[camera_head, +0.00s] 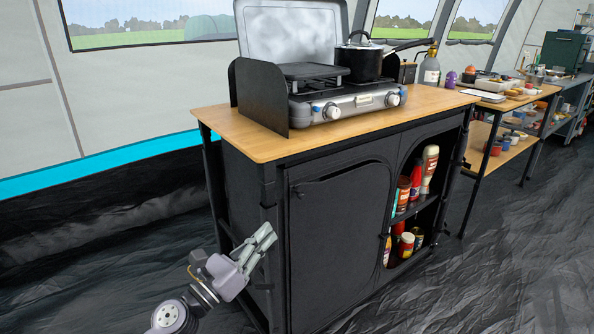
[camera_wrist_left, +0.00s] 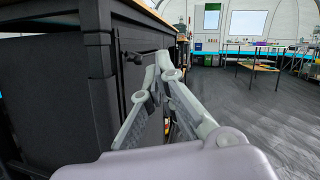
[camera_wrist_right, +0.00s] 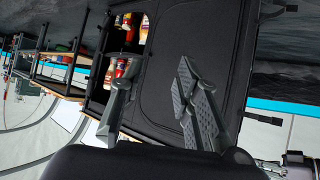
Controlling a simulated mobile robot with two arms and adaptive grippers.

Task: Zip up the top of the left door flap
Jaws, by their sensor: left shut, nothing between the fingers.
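The left door flap (camera_head: 335,240) is a black fabric panel on the front of the black cabinet, lying flat across its opening. A dark seam runs along its top edge; I cannot tell how far the zip is closed. My left gripper (camera_head: 268,234) is shut and empty beside the cabinet's left front corner, below the flap's top. In the left wrist view, a small dark knob-like part (camera_wrist_left: 135,57), perhaps the zip pull, shows just left of the fingertips. My right gripper (camera_wrist_right: 155,72) is open and empty, facing the flap (camera_wrist_right: 192,30), which looks turned in that view.
The right compartment is open and holds several bottles and jars (camera_head: 416,190). A wooden top (camera_head: 245,140) carries a stove (camera_head: 345,103) and a pot (camera_head: 361,62). A side table (camera_head: 480,145) stands to the right. The dark floor in front is clear.

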